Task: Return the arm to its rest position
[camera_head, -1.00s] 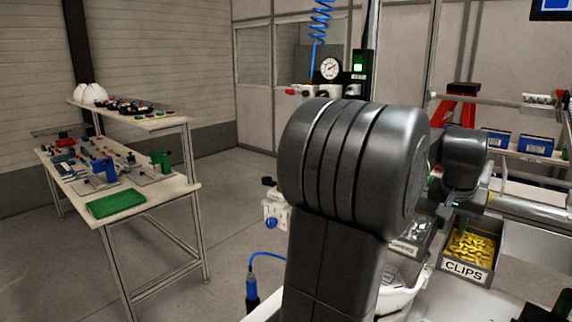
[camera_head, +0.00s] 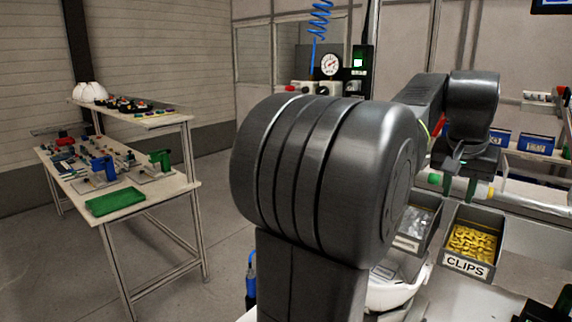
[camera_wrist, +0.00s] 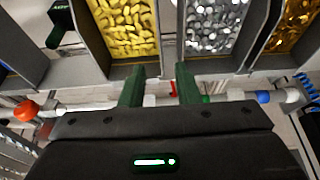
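My gripper (camera_wrist: 159,80) shows in the wrist view with its two dark green fingers apart and nothing between them. In the head view my gripper (camera_head: 460,187) hangs below the raised wrist of my arm, above the work table and behind the clips bin. The wrist camera looks over a bin of yellow clips (camera_wrist: 128,28), a bin of silver parts (camera_wrist: 213,22) and a bin of brass-coloured parts (camera_wrist: 293,22). The large dark joint of my arm covers the middle of the head view and hides part of the table.
The yellow clips bin (camera_head: 471,243) stands on the table at right, beside a grey parts bin (camera_head: 415,227). A white helmet shell (camera_head: 395,292) is partly hidden by my arm. A side bench (camera_head: 170,190) with tools and a green tray (camera_head: 115,201) stands left. Floor between is clear.

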